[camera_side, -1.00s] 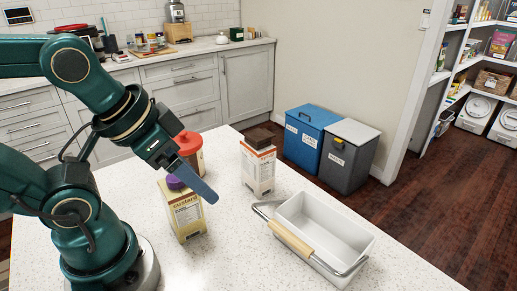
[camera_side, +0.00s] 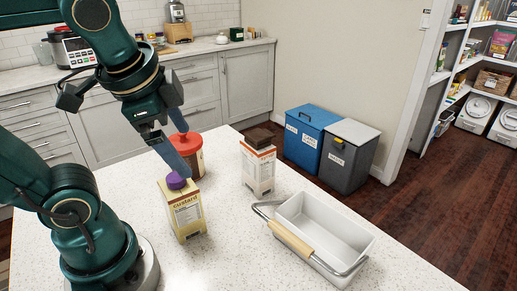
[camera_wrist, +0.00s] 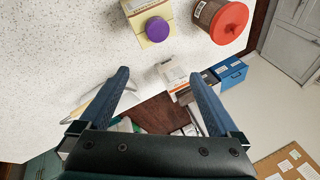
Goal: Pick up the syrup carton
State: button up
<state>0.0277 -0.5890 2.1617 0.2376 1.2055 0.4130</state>
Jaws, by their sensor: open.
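A white carton with an orange band and a brown cap (camera_side: 258,168) stands upright on the counter; I cannot read its name. It also shows between my fingers, farther off, in the wrist view (camera_wrist: 172,73). A yellow and white carton marked "custard" with a purple cap (camera_side: 185,214) stands nearer my base, and in the wrist view (camera_wrist: 152,14) it is at the top. My gripper (camera_side: 185,152) is open and empty, above the counter near the custard carton and a red-lidded brown canister (camera_side: 196,160). It is left of the brown-capped carton, touching none visibly.
The red-lidded canister stands behind the custard carton, close to my fingers. A white basket (camera_side: 350,222) with a metal and wood handle stands on the right of the counter (camera_side: 235,250). Blue (camera_side: 305,130) and grey (camera_side: 347,158) bins stand on the floor beyond. The front counter is clear.

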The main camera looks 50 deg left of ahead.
jog(key=w+a+r+m+g+y, duration=0.2)
jog(key=w+a+r+m+y, duration=0.2)
jog(key=w+m, duration=0.15)
jog(key=m+g+y, duration=0.2)
jog(key=m+y, duration=0.1)
send_over(250, 144)
jog(key=s, duration=0.4)
jog(key=w+d+f+m+y, duration=0.45)
jog(key=d+f, duration=0.35)
jog(key=f, duration=0.3)
jog(key=shift+h, duration=0.25)
jog(key=shift+w+x, duration=0.2)
jog(key=shift+x, duration=1.75)
jog(key=shift+w+x, duration=0.25)
jog(key=shift+x, duration=1.7)
jog(key=shift+w+x, duration=0.2)
jog(key=shift+x, duration=1.75)
jog(key=shift+r, duration=0.1)
grip_shut()
